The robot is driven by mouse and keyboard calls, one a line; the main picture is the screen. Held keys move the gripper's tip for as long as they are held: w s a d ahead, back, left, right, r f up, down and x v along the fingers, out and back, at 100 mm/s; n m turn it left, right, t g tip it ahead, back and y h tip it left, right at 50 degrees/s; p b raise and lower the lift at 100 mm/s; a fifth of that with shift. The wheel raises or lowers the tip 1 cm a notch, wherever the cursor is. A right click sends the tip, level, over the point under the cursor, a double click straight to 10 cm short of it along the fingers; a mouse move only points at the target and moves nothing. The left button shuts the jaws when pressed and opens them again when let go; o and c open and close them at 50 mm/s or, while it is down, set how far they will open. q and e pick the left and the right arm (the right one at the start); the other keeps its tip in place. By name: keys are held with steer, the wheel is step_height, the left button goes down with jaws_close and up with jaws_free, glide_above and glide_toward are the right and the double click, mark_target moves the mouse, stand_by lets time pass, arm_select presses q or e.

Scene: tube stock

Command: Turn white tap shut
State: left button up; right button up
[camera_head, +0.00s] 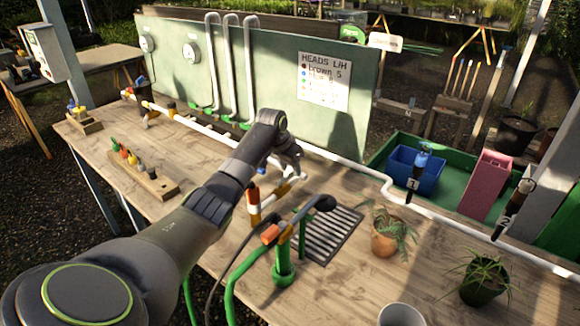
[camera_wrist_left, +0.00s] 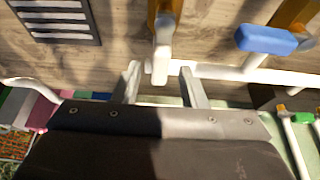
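My left arm reaches from the lower left over the bench in the head view. My left gripper (camera_head: 294,162) is at the white pipework in the middle of the bench. In the wrist view its fingers (camera_wrist_left: 162,86) are apart, so it is open. The white tap lever (camera_wrist_left: 161,62) stands between the fingertips, with a gap visible on its right side; contact on the left is unclear. The lever sits on a brass-coloured body. In the head view the white tap (camera_head: 297,178) is partly hidden by the gripper. My right gripper is not in view.
A blue lever (camera_wrist_left: 265,40) is beside the white tap in the wrist view. A green standpipe (camera_head: 284,262) with an orange handle stands in front, near a drain grate (camera_head: 328,236). A potted plant (camera_head: 384,242) is to the right. A green panel (camera_head: 270,75) rises behind.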

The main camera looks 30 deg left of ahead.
arm_select(q)
steer(key=shift+f, duration=0.25)
steer(key=shift+w, duration=0.1)
steer(key=shift+c, duration=0.2)
jaws_close()
